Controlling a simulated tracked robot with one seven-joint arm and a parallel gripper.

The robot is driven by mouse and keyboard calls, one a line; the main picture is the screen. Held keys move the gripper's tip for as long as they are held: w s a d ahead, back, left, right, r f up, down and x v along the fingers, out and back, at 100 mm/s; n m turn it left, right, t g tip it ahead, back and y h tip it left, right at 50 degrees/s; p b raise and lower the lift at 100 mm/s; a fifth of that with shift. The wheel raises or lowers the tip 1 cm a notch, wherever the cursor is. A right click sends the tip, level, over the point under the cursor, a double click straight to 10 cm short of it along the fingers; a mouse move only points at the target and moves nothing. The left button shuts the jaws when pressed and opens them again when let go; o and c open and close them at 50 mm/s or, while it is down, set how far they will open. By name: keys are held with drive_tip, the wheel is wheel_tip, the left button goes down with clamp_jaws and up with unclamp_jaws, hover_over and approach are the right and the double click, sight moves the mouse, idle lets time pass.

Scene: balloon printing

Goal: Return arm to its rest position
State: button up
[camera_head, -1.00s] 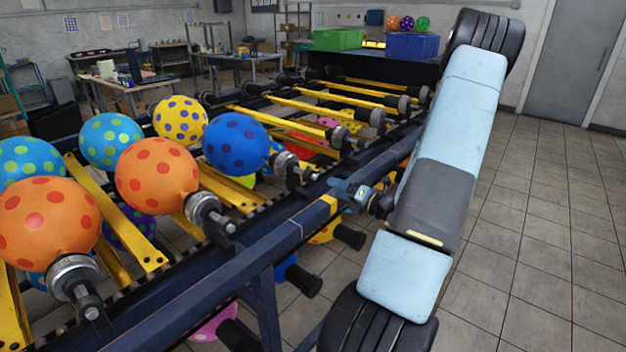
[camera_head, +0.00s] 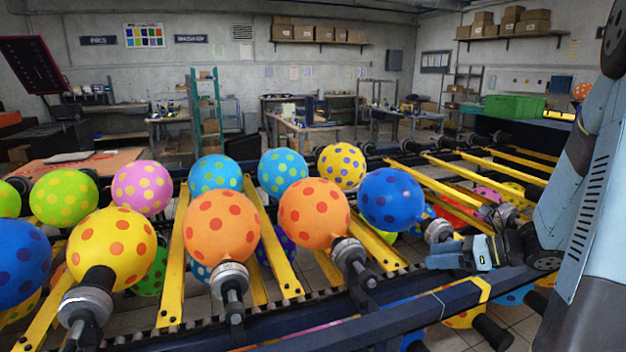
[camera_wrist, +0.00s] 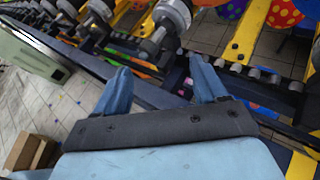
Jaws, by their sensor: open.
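My gripper (camera_head: 447,257) is at the right of the head view, in front of the conveyor's near rail and close to the blue balloon with dark spots (camera_head: 392,198). In the wrist view my gripper (camera_wrist: 162,84) shows two blue fingers spread apart with nothing between them. Beyond the fingers are the conveyor's dark rail and a metal balloon holder (camera_wrist: 171,14). My arm fills the right edge of the head view.
The conveyor has yellow slats (camera_head: 275,235) and several spotted balloons on holders, including an orange one (camera_head: 314,212) and a yellow one (camera_head: 110,247). A green crate (camera_head: 515,107) stands at the back right. The wrist view shows tiled floor (camera_wrist: 78,110) and a cardboard box (camera_wrist: 28,150).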

drive_tip(key=s+a+r+n+g+h, duration=0.55)
drive_tip(key=s+a+n, duration=0.35)
drive_tip(key=n, duration=0.5)
drive_tip(key=s+d+r+n+t+h, duration=0.3)
drive_tip(key=s+r+n+t+h, duration=0.25)
drive_tip(key=s+r+n, duration=0.55)
drive_tip(key=w+d+f+m+g+y, duration=0.2)
drive_tip(key=w+f+m+y, duration=0.85)
drive_tip(key=w+f, duration=0.5)
drive_tip(key=w+d+f+m+t+h, duration=0.25)
drive_tip(key=d+f+m+t, duration=0.2)
drive_tip(key=d, duration=0.35)
drive_tip(key=w+d+f+m+t+h, duration=0.1)
drive_tip(key=w+d+f+m+t, duration=0.3)
drive_tip(key=d, duration=0.4)
drive_tip(key=w+d+f+m+t+h, duration=0.2)
drive_tip(key=d+m+t, duration=0.2)
drive_tip(key=d+m, duration=0.25)
drive_tip(key=shift+n, duration=0.45)
drive_tip(key=x, duration=1.3)
drive_tip(key=shift+w+d+r, duration=0.1)
drive_tip(key=shift+w+d, duration=0.1)
